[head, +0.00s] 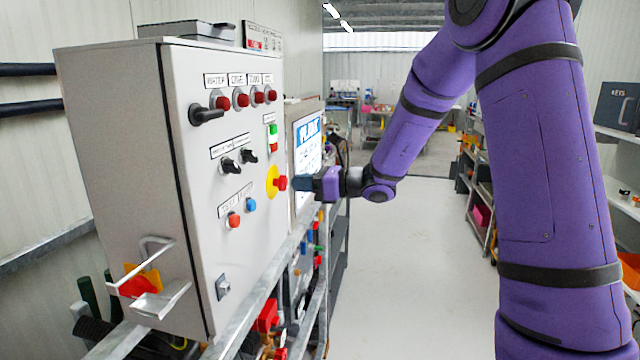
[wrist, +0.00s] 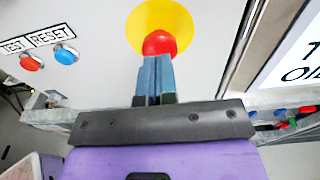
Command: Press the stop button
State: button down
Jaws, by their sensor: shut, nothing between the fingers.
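A red mushroom button (head: 281,183) on a yellow disc (head: 271,182) sits on the front of the grey control cabinet (head: 235,275). In the wrist view the red button (wrist: 159,42) and yellow disc (wrist: 180,20) are directly ahead of the fingertips. My gripper (head: 297,183) is shut and empty, pointing at the red button. Its tips (wrist: 155,62) overlap the button's lower edge; whether they touch it I cannot tell. A green-over-red switch (head: 272,137) is higher on the panel; its label is too small to read.
A red button (head: 234,220) and a blue button (head: 251,205) sit lower left, labelled TEST and RESET in the wrist view. Black knobs (head: 231,166) and red lamps (head: 242,99) are above. A screen (head: 308,145) stands right of the cabinet. The aisle floor (head: 410,270) is clear.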

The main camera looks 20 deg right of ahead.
jog(key=shift+w+a+f, duration=0.1)
jog(key=shift+w+a, duration=0.3)
jog(key=shift+a, duration=0.15)
